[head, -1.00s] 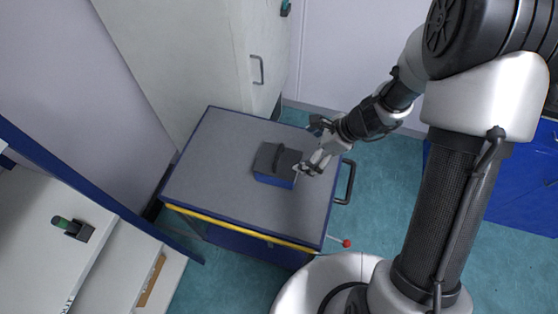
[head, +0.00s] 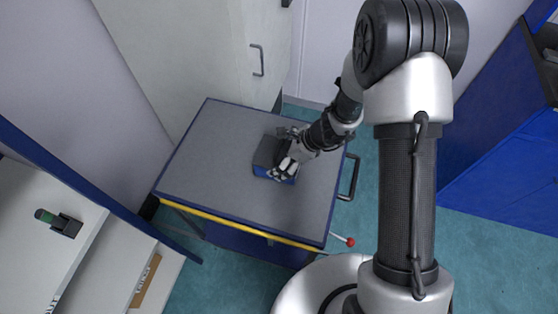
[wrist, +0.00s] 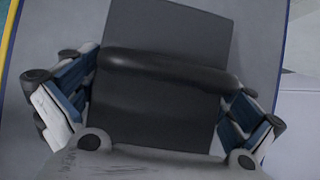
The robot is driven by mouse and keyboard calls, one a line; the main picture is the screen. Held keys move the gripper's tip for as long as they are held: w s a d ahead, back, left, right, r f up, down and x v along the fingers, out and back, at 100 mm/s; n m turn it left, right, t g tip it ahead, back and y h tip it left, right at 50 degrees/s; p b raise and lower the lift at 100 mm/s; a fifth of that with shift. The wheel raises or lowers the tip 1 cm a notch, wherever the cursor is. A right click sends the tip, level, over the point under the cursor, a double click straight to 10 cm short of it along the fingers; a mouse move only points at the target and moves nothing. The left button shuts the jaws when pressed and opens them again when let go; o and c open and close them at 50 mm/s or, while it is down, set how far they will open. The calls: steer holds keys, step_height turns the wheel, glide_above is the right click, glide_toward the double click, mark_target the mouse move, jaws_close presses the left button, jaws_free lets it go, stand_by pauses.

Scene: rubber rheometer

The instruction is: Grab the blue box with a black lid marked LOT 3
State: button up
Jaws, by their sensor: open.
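The blue box with a black lid (head: 267,152) sits on the grey top of the cart, partly hidden by my gripper in the head view. In the wrist view its dark lid (wrist: 190,35) fills the middle, with a raised black handle bar (wrist: 165,70) across it. No LOT marking is readable. My gripper (head: 284,169) is over the box. In the wrist view my gripper (wrist: 160,108) is open, with one finger on each side of the lid and handle. I cannot tell whether the fingers touch the box.
The cart's grey top (head: 210,165) is otherwise clear, with a yellow front edge (head: 240,228) and a black push handle (head: 349,178) at its right. A tall pale cabinet (head: 190,60) stands behind it. A white bench (head: 60,270) is at the left, a blue cabinet (head: 505,150) at the right.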

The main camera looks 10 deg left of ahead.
steer(key=shift+a+f, duration=0.4)
steer(key=shift+f, duration=0.2)
steer(key=shift+r, duration=0.1)
steer(key=shift+c, duration=0.2)
steer(key=c, duration=1.3)
steer(key=shift+r, duration=0.1)
